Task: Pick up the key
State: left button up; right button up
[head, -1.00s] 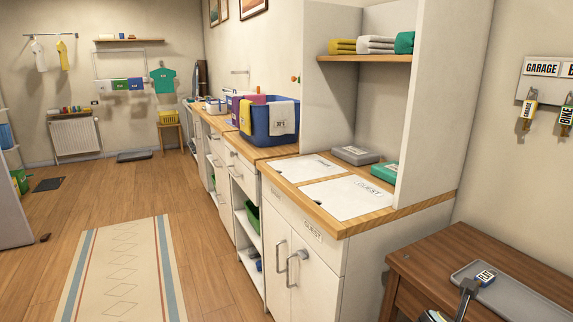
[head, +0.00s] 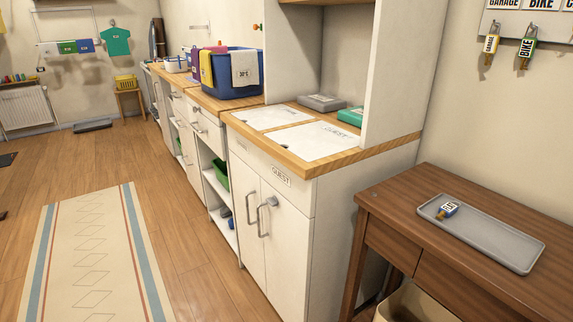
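A key with a blue tag (head: 448,209) lies at the left end of a grey tray (head: 492,240) on the brown wooden table at the right. Its label is too small to read. Neither of my grippers shows in the head view.
The wooden table (head: 400,197) has bare top around the tray. A beige bin (head: 415,306) stands below it. A white cabinet (head: 290,235) with a wooden-edged counter is to its left. A patterned rug (head: 95,255) and open floor lie at the left.

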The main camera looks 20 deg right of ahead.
aim_at(446, 210)
jog(key=z, duration=1.2)
